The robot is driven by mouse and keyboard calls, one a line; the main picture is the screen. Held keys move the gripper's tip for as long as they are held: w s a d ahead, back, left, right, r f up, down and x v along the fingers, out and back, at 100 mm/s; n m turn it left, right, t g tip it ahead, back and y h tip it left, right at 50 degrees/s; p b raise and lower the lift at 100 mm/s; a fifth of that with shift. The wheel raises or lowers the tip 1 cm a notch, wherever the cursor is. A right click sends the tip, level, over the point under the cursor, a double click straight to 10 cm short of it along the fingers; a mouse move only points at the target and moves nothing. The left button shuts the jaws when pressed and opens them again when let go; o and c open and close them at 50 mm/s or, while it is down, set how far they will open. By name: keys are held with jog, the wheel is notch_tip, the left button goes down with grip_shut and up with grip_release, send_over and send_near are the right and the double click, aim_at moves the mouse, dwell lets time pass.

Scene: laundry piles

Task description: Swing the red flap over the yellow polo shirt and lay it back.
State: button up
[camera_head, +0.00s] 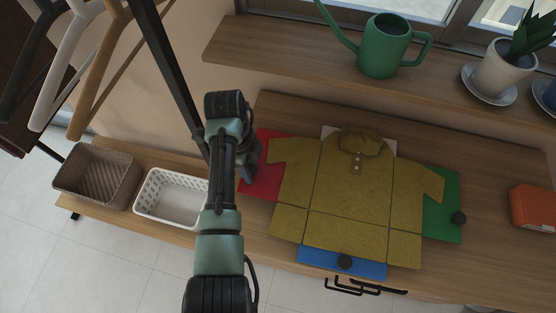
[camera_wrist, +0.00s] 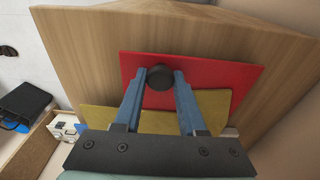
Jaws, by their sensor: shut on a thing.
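The yellow polo shirt (camera_head: 355,190) lies spread flat, collar at the back, on a folding board with coloured flaps. The red flap (camera_head: 262,187) sticks out from under the shirt's left side, flat or nearly so. My gripper (camera_head: 247,155) is over the red flap, partly hidden behind my own arm in the head view. In the wrist view my gripper (camera_wrist: 161,80) has its two blue fingers on either side of the black knob (camera_wrist: 160,79) on the red flap (camera_wrist: 215,77). It is shut on that knob. A yellow shirt edge (camera_wrist: 110,117) shows beside the flap.
A green flap (camera_head: 440,218) is at the right and a blue flap (camera_head: 325,261) at the front, each with a black knob. A white basket (camera_head: 137,204) and a brown basket (camera_head: 58,187) stand left. An orange box (camera_head: 533,207) lies right. A shelf with a green watering can (camera_head: 384,47) is behind.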

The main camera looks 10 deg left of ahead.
jog(key=shift+d+r+y+p, duration=0.2)
jog(key=shift+r+p, duration=0.15)
jog(key=shift+r, duration=0.25)
jog(key=shift+d+r+y+p, duration=0.1)
jog(key=shift+d+r+p, duration=0.1)
jog(key=shift+r+p, duration=0.25)
jog(key=shift+r, duration=0.15)
